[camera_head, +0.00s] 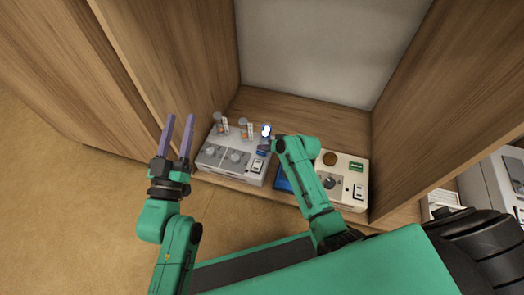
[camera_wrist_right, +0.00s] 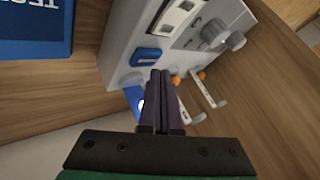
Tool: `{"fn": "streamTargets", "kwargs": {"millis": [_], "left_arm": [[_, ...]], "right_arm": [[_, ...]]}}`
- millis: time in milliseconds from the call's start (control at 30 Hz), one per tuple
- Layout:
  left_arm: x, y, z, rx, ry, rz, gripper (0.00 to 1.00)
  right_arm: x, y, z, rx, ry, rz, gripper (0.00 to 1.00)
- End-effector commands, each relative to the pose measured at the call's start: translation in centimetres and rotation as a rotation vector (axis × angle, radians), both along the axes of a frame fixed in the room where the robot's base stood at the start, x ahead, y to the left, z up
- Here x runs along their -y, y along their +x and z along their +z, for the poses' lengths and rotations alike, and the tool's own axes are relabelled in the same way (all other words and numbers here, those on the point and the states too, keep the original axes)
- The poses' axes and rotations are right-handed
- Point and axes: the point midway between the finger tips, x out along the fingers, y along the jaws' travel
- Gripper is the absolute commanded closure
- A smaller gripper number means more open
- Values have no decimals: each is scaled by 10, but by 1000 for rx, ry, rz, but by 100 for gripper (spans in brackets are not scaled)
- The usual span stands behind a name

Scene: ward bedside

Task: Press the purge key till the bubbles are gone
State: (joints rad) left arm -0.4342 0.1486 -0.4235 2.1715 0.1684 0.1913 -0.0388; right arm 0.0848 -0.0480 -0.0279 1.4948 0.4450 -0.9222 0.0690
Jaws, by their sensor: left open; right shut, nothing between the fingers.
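A grey device (camera_head: 232,158) with dials and a switch stands in the wooden recess. My left gripper (camera_head: 180,118) is open and empty, left of the device.
A cream device (camera_head: 343,180) with a dial and a green display stands to the right. A blue panel (camera_head: 283,180) lies between the devices, partly behind my right arm. Two small capped vials (camera_head: 244,130) stand at the grey device's back. Wooden walls bound the recess on both sides.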

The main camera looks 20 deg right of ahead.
Motion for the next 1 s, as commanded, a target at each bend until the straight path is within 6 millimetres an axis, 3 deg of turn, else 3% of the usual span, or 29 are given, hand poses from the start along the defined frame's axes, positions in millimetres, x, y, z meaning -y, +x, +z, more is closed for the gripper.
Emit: {"fn": "streamTargets", "kwargs": {"millis": [1000], "left_arm": [[0,0,0,1,-3,2,50]], "right_arm": [[0,0,-8,1,0,-1,100]]}}
